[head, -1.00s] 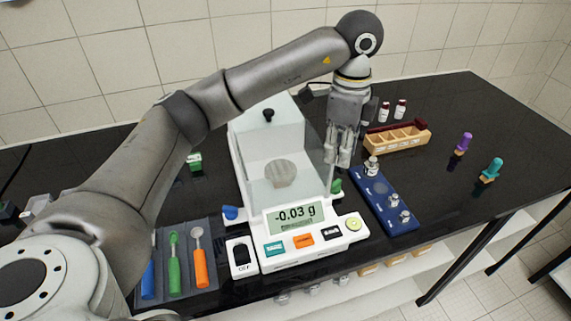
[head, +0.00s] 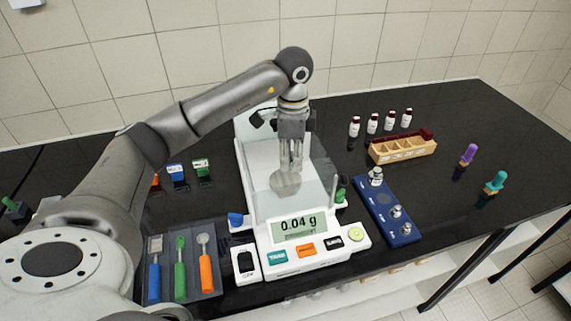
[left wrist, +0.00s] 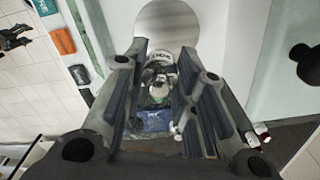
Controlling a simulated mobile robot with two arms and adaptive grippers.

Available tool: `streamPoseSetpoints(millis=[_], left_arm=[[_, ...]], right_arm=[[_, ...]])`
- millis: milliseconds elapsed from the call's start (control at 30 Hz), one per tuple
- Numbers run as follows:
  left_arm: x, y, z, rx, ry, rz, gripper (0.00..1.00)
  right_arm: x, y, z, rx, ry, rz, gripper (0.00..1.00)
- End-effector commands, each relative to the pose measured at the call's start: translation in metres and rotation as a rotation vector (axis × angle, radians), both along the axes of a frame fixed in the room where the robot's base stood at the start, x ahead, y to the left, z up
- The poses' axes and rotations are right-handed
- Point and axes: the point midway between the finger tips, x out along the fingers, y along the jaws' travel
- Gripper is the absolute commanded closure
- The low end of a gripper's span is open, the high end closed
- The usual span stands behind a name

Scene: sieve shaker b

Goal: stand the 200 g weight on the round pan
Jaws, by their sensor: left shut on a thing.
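The round pan (head: 286,184) sits inside the glass-walled balance, whose display (head: 299,224) reads 0.04 g. My left gripper (head: 291,167) points down inside the chamber, just above the pan. In the left wrist view the fingers (left wrist: 160,85) are closed around a shiny metal weight (left wrist: 158,78), which I take for the 200 g weight. The pan (left wrist: 167,22) shows beyond it. The fingers largely hide the weight in the head view, and a gap under it cannot be judged. My right gripper is not in view.
A blue weight block (head: 376,203) with several weights stands right of the balance. A wooden rack (head: 402,148) and several small bottles (head: 372,123) are behind it. A tool tray (head: 206,278) lies at left. Glass walls (head: 323,170) closely bound the gripper.

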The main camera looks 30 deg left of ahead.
Motion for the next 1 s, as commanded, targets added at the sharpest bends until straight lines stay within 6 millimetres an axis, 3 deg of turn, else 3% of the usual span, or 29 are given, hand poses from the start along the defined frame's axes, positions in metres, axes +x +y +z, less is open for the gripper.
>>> streamPoseSetpoints(millis=[267,500,867,900,1000], left_arm=[[-0.003,0.019,-0.020,0.002,0.002,0.003,1.00],[-0.002,0.016,-0.048,0.000,0.000,-0.001,1.00],[-0.002,0.016,-0.054,0.000,-0.001,-0.001,1.00],[-0.002,0.016,-0.053,0.000,-0.001,-0.001,0.69],[-0.002,0.016,-0.053,0.000,-0.001,-0.001,0.56]], right_arm=[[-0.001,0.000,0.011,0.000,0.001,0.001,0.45],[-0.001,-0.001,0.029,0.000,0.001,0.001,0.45],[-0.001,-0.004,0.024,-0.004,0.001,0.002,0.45],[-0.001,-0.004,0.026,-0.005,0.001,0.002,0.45],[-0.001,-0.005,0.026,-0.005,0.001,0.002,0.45]])
